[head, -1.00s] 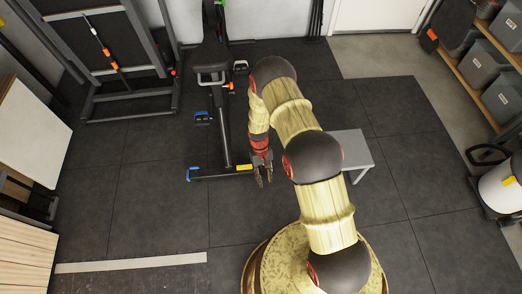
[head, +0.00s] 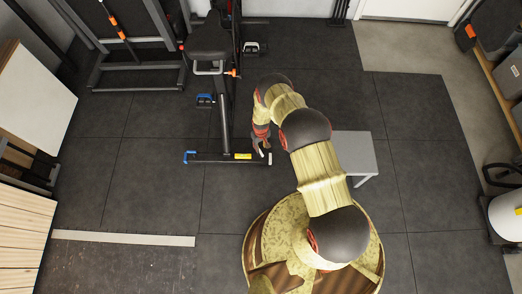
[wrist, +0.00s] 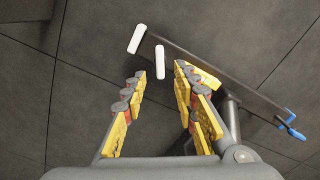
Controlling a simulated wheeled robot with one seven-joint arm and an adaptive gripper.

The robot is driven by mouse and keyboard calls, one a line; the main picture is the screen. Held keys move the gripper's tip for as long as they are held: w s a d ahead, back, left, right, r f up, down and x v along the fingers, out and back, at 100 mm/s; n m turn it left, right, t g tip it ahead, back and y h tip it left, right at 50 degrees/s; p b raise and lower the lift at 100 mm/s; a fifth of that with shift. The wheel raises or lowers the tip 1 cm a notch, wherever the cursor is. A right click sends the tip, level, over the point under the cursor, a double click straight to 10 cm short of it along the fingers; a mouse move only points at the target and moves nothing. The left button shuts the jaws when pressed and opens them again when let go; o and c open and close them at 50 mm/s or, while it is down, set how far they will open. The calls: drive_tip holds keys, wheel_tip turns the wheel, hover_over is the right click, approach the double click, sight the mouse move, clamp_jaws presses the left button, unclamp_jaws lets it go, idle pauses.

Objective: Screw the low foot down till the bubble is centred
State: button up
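The exercise bike (head: 222,100) stands on the dark floor, with its near crossbar (head: 215,157) running left to right. The bar's left end has a blue foot (head: 189,157) and its right end a white piece (head: 270,158). A yellow strip (head: 243,156) lies on the bar; no bubble can be made out. My gripper (head: 261,148) is low over the bar's right end. In the wrist view my gripper (wrist: 163,88) is open and empty. One white piece (wrist: 160,62) shows beyond and between the fingertips, another (wrist: 137,39) just left of the bar end. The blue foot (wrist: 289,121) is at right.
A grey bench (head: 354,152) stands right of my arm. A black rack (head: 130,70) stands at the back left, and a white wheeled canister (head: 507,215) at the far right. A pale strip (head: 125,238) lies on the floor at left. The floor left of my base is clear.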

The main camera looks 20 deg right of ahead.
sight(261, 152)
wheel_tip(261, 152, down, 6)
drive_tip(key=shift+f+b, duration=0.25)
drive_tip(key=shift+b, duration=0.95)
drive_tip(key=shift+c, duration=1)
drive_tip(key=shift+s, duration=0.1)
clamp_jaws()
